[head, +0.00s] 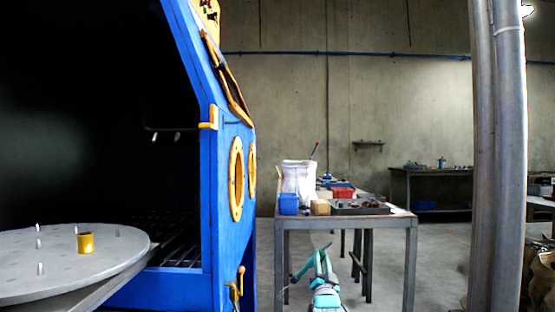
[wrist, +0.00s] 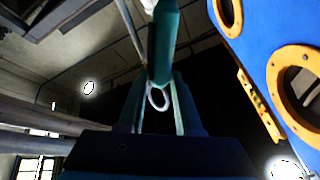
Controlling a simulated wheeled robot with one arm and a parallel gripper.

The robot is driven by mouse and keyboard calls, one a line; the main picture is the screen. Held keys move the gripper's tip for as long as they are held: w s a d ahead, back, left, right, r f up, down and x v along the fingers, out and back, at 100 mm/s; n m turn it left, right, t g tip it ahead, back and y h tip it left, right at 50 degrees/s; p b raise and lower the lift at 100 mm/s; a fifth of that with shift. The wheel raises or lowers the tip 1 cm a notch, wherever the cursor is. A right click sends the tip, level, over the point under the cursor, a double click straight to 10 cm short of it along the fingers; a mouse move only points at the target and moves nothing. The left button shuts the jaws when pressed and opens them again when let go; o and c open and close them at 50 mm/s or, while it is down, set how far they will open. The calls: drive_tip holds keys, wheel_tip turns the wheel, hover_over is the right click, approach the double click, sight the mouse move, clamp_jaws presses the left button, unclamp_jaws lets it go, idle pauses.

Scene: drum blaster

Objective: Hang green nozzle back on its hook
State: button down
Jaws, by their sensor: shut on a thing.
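The green nozzle (wrist: 166,38) is between the fingers of my gripper (wrist: 160,88) in the wrist view. My gripper is shut on it, and it extends up out of the picture. A pale ring (wrist: 158,98) shows between the fingers, below the nozzle. In the head view my teal arm end is low in the middle, in front of the table and right of the blue blaster cabinet (head: 215,190). A yellow hook-like fitting (head: 237,285) is low on the cabinet's side, and a yellow bracket (head: 209,117) is higher on its edge. I cannot tell which one is the nozzle's hook.
A round grey turntable (head: 60,262) with a yellow cup-like part (head: 85,242) sticks out of the open cabinet at left. A metal table (head: 345,222) with boxes stands behind my arm. A thick pipe column (head: 496,150) stands at right. Floor between table and column is clear.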

drive_tip(key=shift+s+a+r+n+g+y, duration=0.2)
drive_tip(key=shift+a+r+n+g+y, duration=0.55)
drive_tip(key=shift+a+r+n+y, duration=2.35)
drive_tip(key=shift+s+a+r+m+g+h, duration=0.15)
drive_tip(key=shift+a+r+g, duration=0.95)
drive_tip(key=shift+r, duration=4.25)
drive_tip(key=shift+s+a+r+n+g+y, duration=0.3)
drive_tip(key=shift+a+r+n+y, duration=1.25)
drive_tip(key=shift+a+r, duration=1.95)
drive_tip(key=s+r+n+g+y, duration=0.2)
drive_tip(key=s+r+n+g, duration=0.1)
drive_tip(key=s+r, duration=0.6)
drive_tip(key=s+r+n+g+y, duration=0.35)
drive_tip(key=s+r, duration=0.35)
drive_tip(key=s, duration=0.4)
drive_tip(key=a+f+b, duration=0.2)
drive_tip(key=a, duration=0.6)
drive_tip(key=shift+t+h, duration=0.3)
drive_tip(key=shift+h, duration=0.05)
